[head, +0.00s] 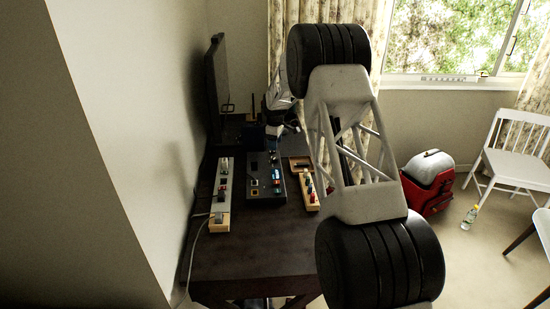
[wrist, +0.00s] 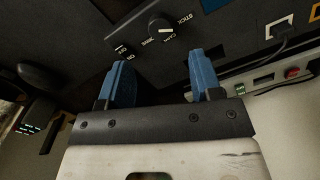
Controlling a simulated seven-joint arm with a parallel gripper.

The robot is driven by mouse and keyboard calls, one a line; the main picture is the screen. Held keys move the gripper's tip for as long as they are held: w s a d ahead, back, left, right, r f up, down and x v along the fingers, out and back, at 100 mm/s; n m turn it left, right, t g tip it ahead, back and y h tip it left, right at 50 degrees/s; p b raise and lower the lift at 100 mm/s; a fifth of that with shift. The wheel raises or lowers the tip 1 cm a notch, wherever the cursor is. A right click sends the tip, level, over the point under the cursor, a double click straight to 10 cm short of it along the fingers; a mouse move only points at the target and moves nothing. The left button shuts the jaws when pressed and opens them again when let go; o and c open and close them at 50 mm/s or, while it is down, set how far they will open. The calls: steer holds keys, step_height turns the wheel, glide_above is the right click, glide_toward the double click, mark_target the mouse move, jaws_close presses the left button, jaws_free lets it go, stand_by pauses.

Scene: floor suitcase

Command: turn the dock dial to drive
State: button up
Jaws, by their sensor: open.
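The dial, a round black knob (wrist: 160,27) with a white mark, sits on a dark panel (wrist: 80,28) in the wrist view. My gripper (wrist: 162,76) has two blue fingers, spread apart and empty. The knob lies beyond the fingertips, roughly between them in the picture, apparently untouched. In the head view, a dark control box (head: 264,191) with several switches stands on the table; I cannot make out the dial there.
The dark table (head: 245,254) also holds a pale switch strip (head: 222,186), a wooden-ended switch panel (head: 308,192) and a monitor (head: 218,88). A wall is close on the left. A red suitcase (head: 414,193), bottle (head: 470,216) and white chair (head: 512,165) are at right.

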mark_target(275, 158)
steer(key=shift+f, duration=0.15)
steer(key=shift+f, duration=3.75)
steer(key=c, duration=0.9)
